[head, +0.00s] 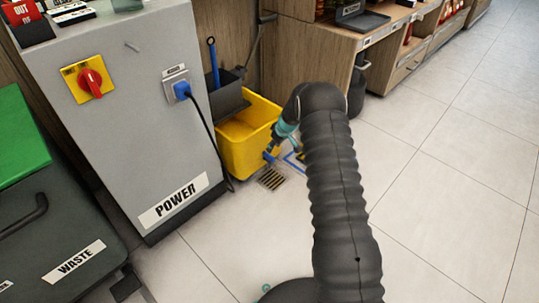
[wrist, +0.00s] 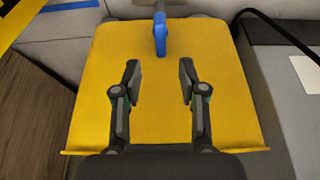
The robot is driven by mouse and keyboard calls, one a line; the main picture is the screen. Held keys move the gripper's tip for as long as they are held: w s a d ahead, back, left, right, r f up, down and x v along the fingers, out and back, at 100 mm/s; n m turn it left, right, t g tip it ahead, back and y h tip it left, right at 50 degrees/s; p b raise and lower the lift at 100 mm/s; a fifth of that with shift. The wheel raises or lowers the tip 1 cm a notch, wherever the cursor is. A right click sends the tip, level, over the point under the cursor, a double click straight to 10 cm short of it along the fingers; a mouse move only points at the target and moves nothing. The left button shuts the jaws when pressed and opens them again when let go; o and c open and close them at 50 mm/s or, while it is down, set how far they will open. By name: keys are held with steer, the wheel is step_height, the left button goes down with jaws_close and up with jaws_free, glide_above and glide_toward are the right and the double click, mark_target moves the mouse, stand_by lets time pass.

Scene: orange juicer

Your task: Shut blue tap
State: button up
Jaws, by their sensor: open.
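The blue tap (wrist: 160,38) sits low on the front wall of the yellow mop bucket (wrist: 155,110). In the wrist view it shows near the top, with its blue lever lengthwise in the picture. In the head view, the blue tap (head: 269,157) shows small at the bucket's (head: 245,150) lower right. My gripper (wrist: 159,78) is open and empty in front of the yellow wall. Its two fingers stand to either side of the tap's line, with their tips short of the lever and not touching it. In the head view my arm hides part of the gripper and the bucket's right side.
A grey power cabinet (head: 130,110) stands left of the bucket, with a black cable (head: 207,135) hanging down beside it. A floor drain (head: 271,179) lies in front of the bucket. Wooden shelves (head: 390,50) stand behind. The tiled floor (head: 450,190) at right is clear.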

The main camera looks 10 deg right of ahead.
mark_target(269, 155)
steer(key=x, duration=0.8)
jaws_close()
